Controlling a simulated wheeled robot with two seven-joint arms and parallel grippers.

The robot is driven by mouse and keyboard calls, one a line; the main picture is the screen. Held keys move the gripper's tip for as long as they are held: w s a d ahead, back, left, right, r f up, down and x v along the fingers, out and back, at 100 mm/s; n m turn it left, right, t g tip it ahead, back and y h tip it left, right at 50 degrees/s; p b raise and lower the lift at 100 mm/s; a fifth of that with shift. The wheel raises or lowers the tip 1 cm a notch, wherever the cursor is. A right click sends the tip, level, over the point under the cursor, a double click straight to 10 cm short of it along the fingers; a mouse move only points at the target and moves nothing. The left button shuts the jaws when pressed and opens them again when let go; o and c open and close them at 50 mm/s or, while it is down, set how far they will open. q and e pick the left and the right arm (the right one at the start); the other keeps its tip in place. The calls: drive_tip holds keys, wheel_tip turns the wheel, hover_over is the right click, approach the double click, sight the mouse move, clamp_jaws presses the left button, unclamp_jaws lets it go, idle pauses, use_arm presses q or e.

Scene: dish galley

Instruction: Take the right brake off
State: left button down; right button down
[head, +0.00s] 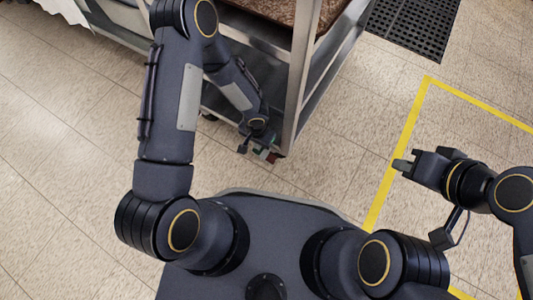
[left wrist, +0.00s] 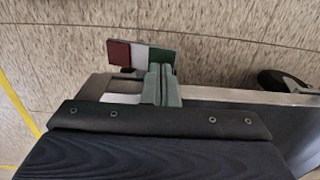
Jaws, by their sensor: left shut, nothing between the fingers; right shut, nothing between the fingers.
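The brake pedal (left wrist: 140,52) is a small bar with red, white and green sections at the foot of the metal cart (head: 294,75). In the left wrist view its red end is to the left and its green end to the right. The pedal also shows, small, in the head view (head: 272,156). My left gripper (left wrist: 162,72) is shut and empty, with its fingertips at the green end. I cannot tell whether they touch it. My right gripper (head: 405,162) is shut and empty, held over the floor, away from the cart.
A dark caster wheel (left wrist: 278,78) stands at the right in the left wrist view. A black floor mat (head: 412,25) lies at the top right of the head view. Yellow tape (head: 400,145) marks the tiled floor.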

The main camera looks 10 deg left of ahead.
use_arm(q)
drive_tip(key=shift+f+b, duration=1.2)
drive_tip(key=shift+b, duration=0.15)
idle(0.5)
drive_tip(key=shift+r+p, duration=2.3)
drive_tip(key=shift+r, duration=1.25)
